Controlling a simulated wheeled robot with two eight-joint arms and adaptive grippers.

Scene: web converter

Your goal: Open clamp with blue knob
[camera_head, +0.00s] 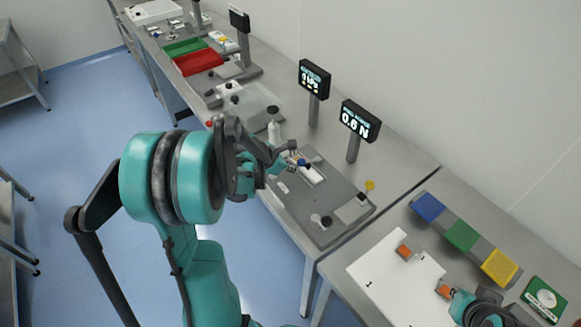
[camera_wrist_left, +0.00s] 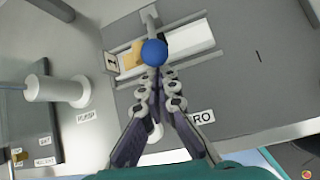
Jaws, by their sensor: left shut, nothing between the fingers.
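The blue knob (camera_wrist_left: 154,52) sits just beyond my left fingertips in the left wrist view. It also shows as a small blue spot in the head view (camera_head: 301,162). It is on a grey clamp arm (camera_wrist_left: 150,20) that crosses a white bar (camera_wrist_left: 190,40). A tan piece lies left of the knob. My left gripper (camera_wrist_left: 159,76) is shut and empty, its tips close to the knob; whether they touch it I cannot tell. In the head view my left gripper (camera_head: 286,152) is over the grey fixture plate (camera_head: 318,205). My right gripper (camera_head: 475,309) is partly cut off at bottom right.
A white cylinder (camera_wrist_left: 60,88) stands left of my fingers. Two displays (camera_head: 360,119) stand behind the plate. Red (camera_head: 198,62) and green trays are farther along the bench. Blue, green and yellow bins (camera_head: 463,235) and a white board (camera_head: 385,268) are on the right table.

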